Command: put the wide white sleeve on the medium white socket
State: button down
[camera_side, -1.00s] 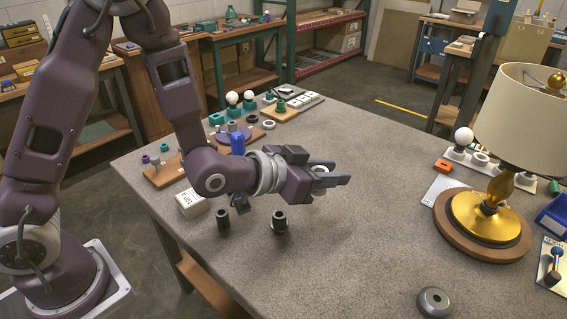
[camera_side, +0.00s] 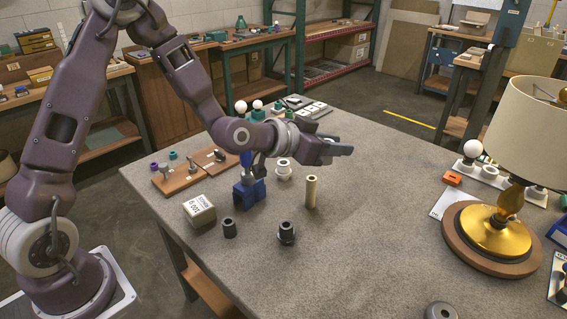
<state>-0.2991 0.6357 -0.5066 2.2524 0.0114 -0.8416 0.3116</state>
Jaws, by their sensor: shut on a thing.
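My gripper (camera_side: 345,151) is above the back middle of the table with its fingers pointing right. It is shut on a white ring-like part, which I take to be the wide white sleeve; the fingers hide nearly all of it. A stepped white round piece (camera_side: 284,171) with an open top stands upright on the table, left of and below the fingers in the picture. It looks like the medium white socket, though I cannot be sure of its size class. The gripper is apart from it.
A cream tube (camera_side: 311,192) stands upright below the gripper. A blue clamp (camera_side: 250,193), a labelled box (camera_side: 199,211) and two dark cups (camera_side: 229,229) (camera_side: 286,233) stand nearby. A lamp (camera_side: 497,230) is at right.

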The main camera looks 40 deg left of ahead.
jog(key=w+a+f+m+h, duration=0.1)
jog(key=w+a+f+h, duration=0.15)
jog(key=w+a, duration=0.25)
notch_tip(320, 180, up, 8)
jog(key=m+g+h, duration=0.5)
jog(key=m, duration=0.2)
send_over(283, 170)
jog(key=w, duration=0.3)
notch_tip(283, 170, down, 21)
jog(key=d, duration=0.1)
jog(key=shift+f, duration=0.1)
jog(key=c, duration=1.1)
grip_release()
